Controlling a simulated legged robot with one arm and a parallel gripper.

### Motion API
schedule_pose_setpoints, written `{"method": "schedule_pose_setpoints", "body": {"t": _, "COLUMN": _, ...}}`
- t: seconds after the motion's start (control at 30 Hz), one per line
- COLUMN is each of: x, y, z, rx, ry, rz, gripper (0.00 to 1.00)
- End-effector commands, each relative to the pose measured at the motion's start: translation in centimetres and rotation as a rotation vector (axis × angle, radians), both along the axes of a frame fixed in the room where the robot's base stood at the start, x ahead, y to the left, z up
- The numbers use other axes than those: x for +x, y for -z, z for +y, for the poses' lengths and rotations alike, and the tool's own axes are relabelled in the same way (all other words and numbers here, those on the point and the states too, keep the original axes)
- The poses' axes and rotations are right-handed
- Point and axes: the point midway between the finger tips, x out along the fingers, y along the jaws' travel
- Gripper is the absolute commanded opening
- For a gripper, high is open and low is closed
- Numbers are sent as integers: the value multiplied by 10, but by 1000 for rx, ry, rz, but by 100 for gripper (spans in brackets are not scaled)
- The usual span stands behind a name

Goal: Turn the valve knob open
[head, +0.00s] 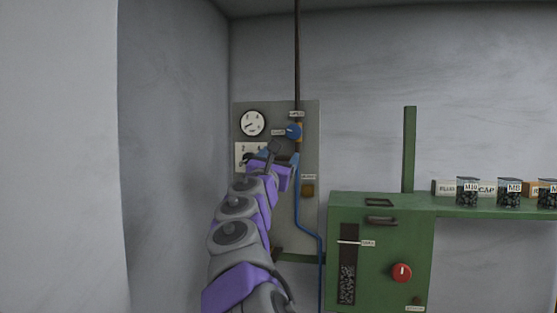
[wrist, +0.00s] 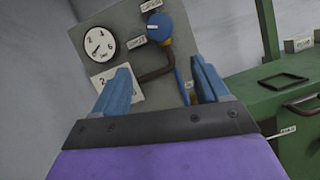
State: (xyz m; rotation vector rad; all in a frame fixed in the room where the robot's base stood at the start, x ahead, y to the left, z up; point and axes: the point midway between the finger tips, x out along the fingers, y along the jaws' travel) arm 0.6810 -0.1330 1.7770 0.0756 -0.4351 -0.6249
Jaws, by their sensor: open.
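The blue valve knob (head: 293,131) sits on a grey wall panel (head: 308,225), right of a round gauge (head: 252,123). My gripper (head: 278,158) is in front of the panel, below the knob in the head view. In the wrist view its two blue fingers (wrist: 160,82) are spread apart with nothing between them, and the knob is not touched as far as I can see. A dark bent pipe runs below the knob between the fingers.
A green machine cabinet (head: 385,280) with a red knob (head: 401,272) stands right of the panel. A shelf (head: 490,211) with labelled jars and boxes is farther right. A wall (head: 60,160) closes the left side. A blue pipe (head: 298,210) runs down the panel.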

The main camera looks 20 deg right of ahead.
Motion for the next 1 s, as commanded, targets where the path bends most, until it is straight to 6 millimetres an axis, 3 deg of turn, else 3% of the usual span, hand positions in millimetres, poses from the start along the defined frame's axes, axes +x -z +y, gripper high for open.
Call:
{"method": "schedule_pose_setpoints", "body": {"t": 0.4, "x": -19, "y": -19, "z": -6, "rx": -174, "ry": -2, "rz": 75, "gripper": 75}}
{"method": "schedule_pose_setpoints", "body": {"t": 0.77, "x": -19, "y": -3, "z": -18, "rx": -315, "ry": -1, "rz": 208, "gripper": 75}}
{"method": "schedule_pose_setpoints", "body": {"t": 1.0, "x": -10, "y": -7, "z": -23, "rx": -315, "ry": -4, "rz": 210, "gripper": 75}}
